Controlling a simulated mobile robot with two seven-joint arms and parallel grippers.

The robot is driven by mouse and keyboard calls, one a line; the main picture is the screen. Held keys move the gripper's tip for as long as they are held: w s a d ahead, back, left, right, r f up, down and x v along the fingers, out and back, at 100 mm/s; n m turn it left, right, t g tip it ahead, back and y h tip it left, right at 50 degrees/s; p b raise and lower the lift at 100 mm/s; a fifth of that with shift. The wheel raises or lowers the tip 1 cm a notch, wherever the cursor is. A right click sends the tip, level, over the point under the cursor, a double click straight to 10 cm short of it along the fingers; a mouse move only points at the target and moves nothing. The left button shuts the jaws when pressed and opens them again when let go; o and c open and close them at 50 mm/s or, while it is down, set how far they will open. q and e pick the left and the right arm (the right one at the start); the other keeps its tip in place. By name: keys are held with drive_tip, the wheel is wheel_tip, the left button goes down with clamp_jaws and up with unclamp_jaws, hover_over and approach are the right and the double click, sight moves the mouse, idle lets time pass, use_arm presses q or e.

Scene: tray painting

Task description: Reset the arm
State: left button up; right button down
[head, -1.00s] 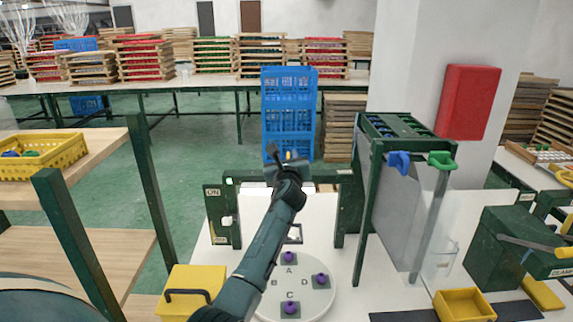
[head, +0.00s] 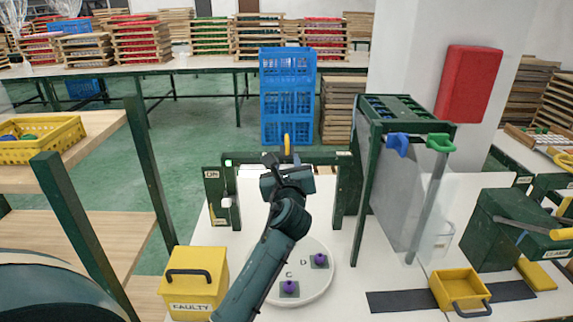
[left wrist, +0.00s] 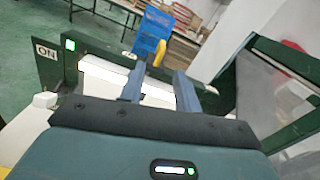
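My left gripper (head: 285,160) is in the middle of the head view, in front of the green frame with the ON sign (head: 212,174). In the left wrist view its two fingers (left wrist: 160,88) stand apart with nothing seen between their near parts. A yellow upright piece (head: 286,144) shows just beyond the fingertips; it also shows in the left wrist view (left wrist: 159,53). I cannot tell whether it touches them. My left arm hides part of the white round plate (head: 322,286). Purple knobs at C (head: 289,287) and D (head: 319,260) show. My right gripper is not in view.
A yellow FAULTY box (head: 196,280) stands left of the arm. A green rack (head: 400,112) with blue and green handles stands to the right. A yellow bin (head: 459,288) lies front right. Blue crates (head: 287,125) are stacked behind. The left shelf (head: 90,245) is near.

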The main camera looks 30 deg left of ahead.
use_arm(q)
drive_tip(key=shift+f, duration=0.1)
idle(0.3)
drive_tip(key=s+d+f+n+h, duration=0.2)
drive_tip(key=s+d+f+n, duration=0.1)
drive_tip(key=f, duration=0.3)
drive_tip(key=s+d+f+n+g+h, duration=0.1)
drive_tip(key=s+d+f+n+h, duration=0.2)
drive_tip(key=f, duration=0.4)
drive_tip(key=s+d+f+n+h, duration=0.3)
drive_tip(key=s+d+f+n, duration=0.1)
drive_tip(key=f, duration=0.3)
drive_tip(key=shift+s+f+g, duration=0.2)
drive_tip(key=shift+s+g, duration=0.2)
drive_tip(key=shift+s, duration=0.45)
drive_tip(key=s+d+f+n+g+h, duration=0.1)
drive_tip(key=s+d+f+n+h, duration=0.1)
drive_tip(key=s+d+f+n, duration=0.2)
drive_tip(key=s+d+f+n+g+h, duration=0.1)
drive_tip(key=s+d+f+n, duration=0.3)
drive_tip(key=s+n, duration=0.6)
drive_tip(key=s+h, duration=0.1)
drive_tip(key=s, duration=0.2)
drive_tip(key=shift+s+d+f+n+g+h, duration=0.15)
drive_tip(key=shift+s+f+n+g+h, duration=0.15)
drive_tip(key=shift+f+g+h, duration=0.1)
